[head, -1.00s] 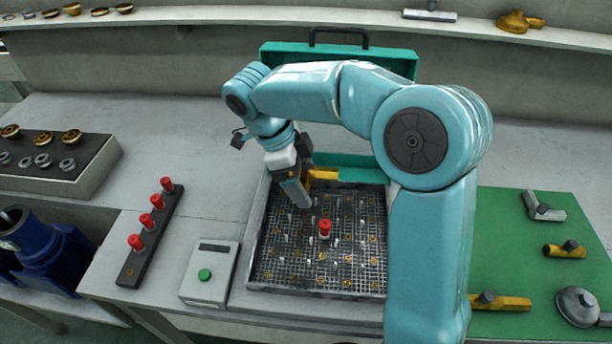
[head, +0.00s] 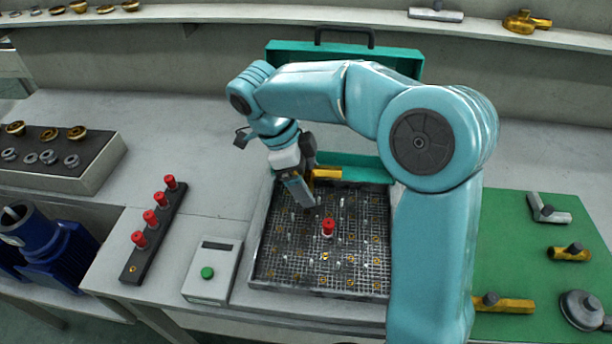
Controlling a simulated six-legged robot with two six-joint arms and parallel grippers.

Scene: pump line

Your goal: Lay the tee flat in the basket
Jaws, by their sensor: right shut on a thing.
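The basket (head: 262,268) is a grey wire-mesh tray on the bench, with small brass and steel parts across its floor. My right gripper (head: 308,193) is over the back left part of the basket, pointing down, shut on a brass piece that looks like the tee (head: 326,174). The brass piece sticks out to the right of the jaws near the basket's back edge. The jaws and wrist hide part of it, and I cannot tell whether it touches the basket. My left gripper is not in view.
A red-capped peg (head: 328,229) stands in the basket. A green case (head: 400,62) is behind. A control box (head: 212,271) and a black rack (head: 150,235) with red-capped pegs stand to the left. A green mat (head: 510,235) with several fittings lies right.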

